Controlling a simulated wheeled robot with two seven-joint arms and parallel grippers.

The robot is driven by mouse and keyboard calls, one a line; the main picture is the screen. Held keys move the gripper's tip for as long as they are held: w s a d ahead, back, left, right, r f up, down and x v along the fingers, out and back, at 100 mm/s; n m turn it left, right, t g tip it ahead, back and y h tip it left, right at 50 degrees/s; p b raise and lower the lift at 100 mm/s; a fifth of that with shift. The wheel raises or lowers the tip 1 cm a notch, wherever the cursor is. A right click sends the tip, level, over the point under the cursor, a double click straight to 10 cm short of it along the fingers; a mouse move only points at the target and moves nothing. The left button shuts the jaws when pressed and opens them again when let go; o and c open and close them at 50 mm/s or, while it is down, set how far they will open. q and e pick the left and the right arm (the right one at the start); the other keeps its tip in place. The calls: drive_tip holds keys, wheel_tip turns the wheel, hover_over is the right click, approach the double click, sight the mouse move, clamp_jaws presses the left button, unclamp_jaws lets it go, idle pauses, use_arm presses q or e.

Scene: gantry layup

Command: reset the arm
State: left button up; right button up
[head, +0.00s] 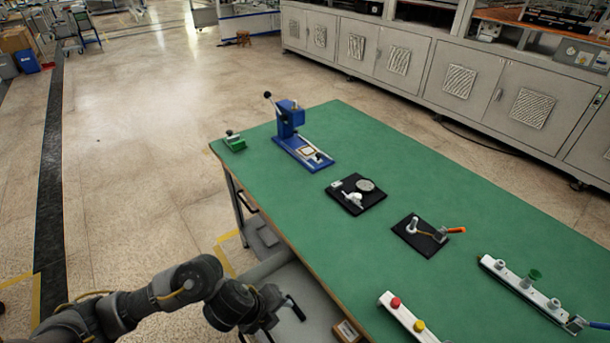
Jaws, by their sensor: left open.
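My left arm comes in from the lower left, dark and bent. Its gripper (288,306) is open, with nothing seen between the fingers. It is beside the left edge of the green table (440,200), apart from the things on top. My right arm and gripper are not in view.
On the table stand a blue lever press (289,121), a small green block (235,142), two black plates with fittings (356,194) (425,235), a rail with a green knob (520,285) and a rail with red and yellow buttons (407,317). Grey cabinets (440,75) line the back. Open floor lies left.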

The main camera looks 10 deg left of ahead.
use_arm(q)
drive_tip(key=s+d+r+n+t+h, duration=0.1)
drive_tip(key=d+r+n+t, duration=0.15)
drive_tip(key=d+n, duration=0.2)
drive_tip(key=s+a+f+n+g+y, duration=0.2)
drive_tip(key=s+a+n+g+y, duration=0.25)
drive_tip(key=s+a+n, duration=1.4)
wheel_tip(320, 180, down, 27)
drive_tip(key=w+d+n, duration=0.2)
drive_tip(key=w, duration=0.1)
drive_tip(key=s+a+f+g, duration=0.1)
drive_tip(key=s+a+f, duration=0.2)
drive_tip(key=s+f, duration=1.1)
drive_tip(key=shift+s+a+f+y, duration=0.15)
drive_tip(key=shift+s+f+y, duration=0.2)
drive_tip(key=shift+s, duration=0.8)
